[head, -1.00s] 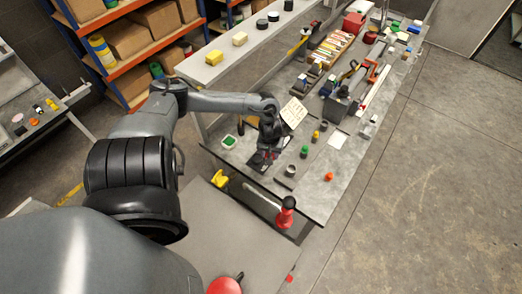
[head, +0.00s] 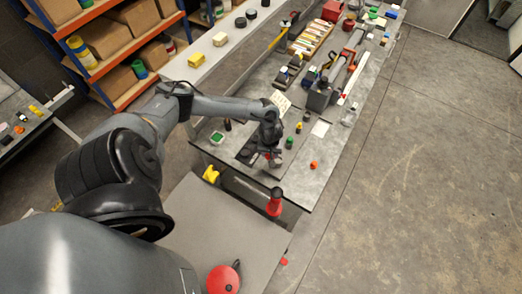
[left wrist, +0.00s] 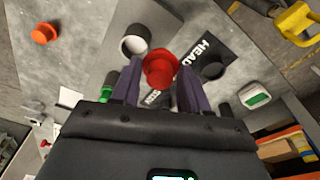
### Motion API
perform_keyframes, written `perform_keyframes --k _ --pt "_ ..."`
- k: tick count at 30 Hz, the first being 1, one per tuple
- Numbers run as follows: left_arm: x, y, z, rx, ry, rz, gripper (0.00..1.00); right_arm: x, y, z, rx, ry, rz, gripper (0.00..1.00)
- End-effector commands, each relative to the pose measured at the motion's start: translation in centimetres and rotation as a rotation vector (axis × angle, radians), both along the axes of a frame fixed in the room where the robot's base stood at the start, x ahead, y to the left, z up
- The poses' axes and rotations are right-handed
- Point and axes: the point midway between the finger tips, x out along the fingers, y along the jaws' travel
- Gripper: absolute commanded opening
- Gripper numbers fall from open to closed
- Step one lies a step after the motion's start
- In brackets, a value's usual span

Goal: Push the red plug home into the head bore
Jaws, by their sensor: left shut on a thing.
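The red plug (left wrist: 160,68) is held between the two fingers of my left gripper (left wrist: 155,88), which is shut on it. In the head view my left gripper (head: 272,158) is low over the near part of the bench. A pale hollow cylinder (left wrist: 135,42) with an open bore stands just beyond the plug, up and left in the wrist view. A dark plate marked HEAD (left wrist: 205,55) lies to the plug's right, with a dark round shape on it. The plug looks apart from both. In the head view the gripper largely hides this spot. My right gripper is not in view.
An orange plug (head: 313,165) and a green one (head: 289,142) stand nearby on the bench (head: 305,190). A green-filled tray (head: 217,137) is left. A yellow object (head: 210,174) and a red-and-black item (head: 274,202) are at the near edge.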

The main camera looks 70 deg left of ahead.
Motion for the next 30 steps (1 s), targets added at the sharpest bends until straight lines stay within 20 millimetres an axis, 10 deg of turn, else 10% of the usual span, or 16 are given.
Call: perform_keyframes --k 9,30 --pt "3.6 -1.0 3.2 -0.001 0.0 -0.017 0.15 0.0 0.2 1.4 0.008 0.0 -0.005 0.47" --pt "3.8 -1.0 3.7 -0.002 0.001 -0.017 0.15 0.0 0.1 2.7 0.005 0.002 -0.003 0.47"
